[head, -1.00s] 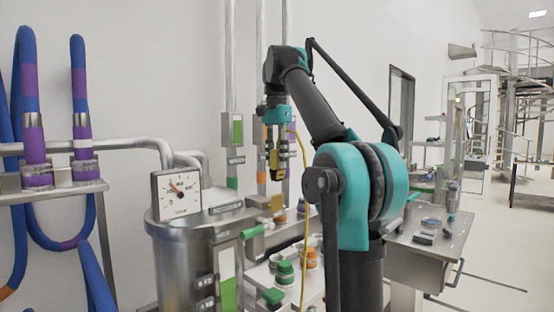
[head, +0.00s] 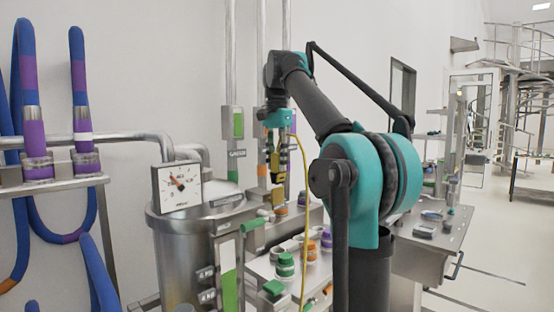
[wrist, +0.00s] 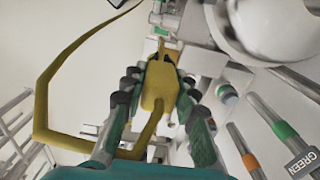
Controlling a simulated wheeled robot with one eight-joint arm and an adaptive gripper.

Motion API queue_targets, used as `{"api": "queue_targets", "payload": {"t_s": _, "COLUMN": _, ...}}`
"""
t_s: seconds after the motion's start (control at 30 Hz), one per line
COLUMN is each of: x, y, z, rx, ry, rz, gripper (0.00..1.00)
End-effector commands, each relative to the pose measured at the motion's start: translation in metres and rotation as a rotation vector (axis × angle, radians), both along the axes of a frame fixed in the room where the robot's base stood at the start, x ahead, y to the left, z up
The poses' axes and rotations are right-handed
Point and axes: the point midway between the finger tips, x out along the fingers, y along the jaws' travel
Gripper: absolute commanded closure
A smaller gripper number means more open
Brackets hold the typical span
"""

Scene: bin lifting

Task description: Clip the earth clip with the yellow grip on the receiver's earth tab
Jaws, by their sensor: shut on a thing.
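My gripper (head: 277,150) points down in front of the wall pipes and is shut on the earth clip. Its yellow grip (wrist: 158,88) sits between both fingers in the wrist view, with the clip's dark, narrow jaws at the far end. A yellow cable (wrist: 42,100) runs from the clip and loops to the left; it hangs down in the head view (head: 306,200). A small yellow piece (head: 278,197) shows just below the clip in the head view. It may be the earth tab, but I cannot tell, nor whether the clip touches it.
A steel vessel (head: 180,258) with a dial gauge (head: 177,185) stands left of my gripper. Green-capped containers (head: 286,266) stand on a bench below. Vertical pipes with tags (head: 233,125) stand behind. A steel table (head: 430,240) is at the right.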

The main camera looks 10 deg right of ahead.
Motion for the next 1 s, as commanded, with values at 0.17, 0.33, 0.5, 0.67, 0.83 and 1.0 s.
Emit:
{"api": "queue_targets", "payload": {"t_s": 0.17, "x": 0.000, "y": 0.000, "z": 0.000, "rx": 0.000, "ry": 0.000, "rz": 0.000, "gripper": 1.00}}
{"api": "queue_targets", "payload": {"t_s": 0.33, "x": 0.000, "y": 0.000, "z": -0.001, "rx": 0.000, "ry": 0.000, "rz": 0.000, "gripper": 1.00}}
{"api": "queue_targets", "payload": {"t_s": 0.5, "x": 0.000, "y": 0.000, "z": -0.006, "rx": 0.000, "ry": 0.000, "rz": 0.000, "gripper": 1.00}}
{"api": "queue_targets", "payload": {"t_s": 0.67, "x": 0.000, "y": 0.000, "z": -0.014, "rx": 0.000, "ry": 0.000, "rz": 0.000, "gripper": 1.00}}
{"api": "queue_targets", "payload": {"t_s": 0.83, "x": 0.000, "y": 0.000, "z": -0.021, "rx": 0.000, "ry": 0.000, "rz": 0.000, "gripper": 1.00}}
{"api": "queue_targets", "payload": {"t_s": 1.0, "x": 0.000, "y": 0.000, "z": -0.022, "rx": 0.000, "ry": 0.000, "rz": 0.000, "gripper": 1.00}}
